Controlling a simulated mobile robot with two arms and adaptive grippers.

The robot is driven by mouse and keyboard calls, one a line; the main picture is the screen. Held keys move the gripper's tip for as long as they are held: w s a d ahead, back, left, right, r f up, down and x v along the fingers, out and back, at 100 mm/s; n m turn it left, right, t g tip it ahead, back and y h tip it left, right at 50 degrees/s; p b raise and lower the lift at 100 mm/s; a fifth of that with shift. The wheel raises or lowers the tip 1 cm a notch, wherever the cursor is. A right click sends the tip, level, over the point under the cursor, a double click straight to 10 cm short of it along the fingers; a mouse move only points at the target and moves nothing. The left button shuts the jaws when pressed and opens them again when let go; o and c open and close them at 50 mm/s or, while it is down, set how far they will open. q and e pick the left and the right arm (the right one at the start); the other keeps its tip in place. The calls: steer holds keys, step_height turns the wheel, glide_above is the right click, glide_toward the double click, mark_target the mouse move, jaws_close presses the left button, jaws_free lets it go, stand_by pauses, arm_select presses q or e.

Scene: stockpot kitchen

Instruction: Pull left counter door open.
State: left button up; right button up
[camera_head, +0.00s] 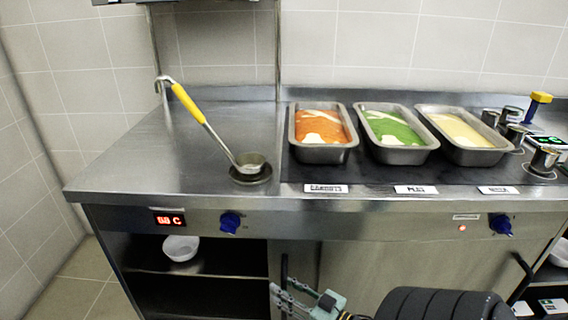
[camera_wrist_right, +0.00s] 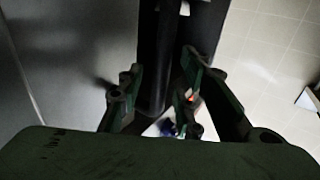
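The left counter door (camera_head: 302,258) is a grey metal panel below the worktop, with an upright black handle (camera_head: 284,268) near its left edge. To its left, the cupboard stands open and shows its shelves. My right gripper (camera_head: 284,296) is at this handle in the head view and hides its lower part. In the right wrist view, the dark handle bar (camera_wrist_right: 163,60) runs between the two fingers of my right gripper (camera_wrist_right: 160,85), which look closed in on both sides of it. The exact contact is dark and hard to see. My left gripper is not in view.
A white bowl (camera_head: 180,247) sits on the open cupboard's shelf. On the counter (camera_head: 120,150) are a ladle with a yellow handle (camera_head: 190,103) and several food pans (camera_head: 322,153). Blue knobs (camera_head: 231,222) stick out above the doors. A second black handle (camera_head: 522,266) is at the right.

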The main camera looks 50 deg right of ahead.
steer(key=s, duration=1.1)
steer(key=shift+s+d, duration=0.2)
steer(key=shift+d, duration=0.2)
steer(key=w+a+f+g, duration=0.4)
steer(key=a+f+g, duration=0.4)
steer(key=a+f, duration=0.6)
steer(key=s+a+f+n+g+h, duration=0.1)
steer(key=s+a+f+g, duration=0.15)
steer(key=a+g, duration=0.55)
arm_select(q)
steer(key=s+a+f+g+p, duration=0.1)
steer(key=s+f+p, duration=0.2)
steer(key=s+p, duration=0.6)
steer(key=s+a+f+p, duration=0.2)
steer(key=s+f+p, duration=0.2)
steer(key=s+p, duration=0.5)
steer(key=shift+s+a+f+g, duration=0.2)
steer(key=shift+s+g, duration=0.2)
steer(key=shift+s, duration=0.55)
arm_select(e)
steer(key=s+d+f, duration=0.1)
steer(key=s+f, duration=0.2)
steer(key=s, duration=0.7)
steer(key=s+d+f+g, duration=0.1)
steer(key=s+f, duration=0.3)
steer(key=s, duration=0.7)
steer(key=shift+d+n, duration=0.15)
steer(key=shift+n, duration=0.15)
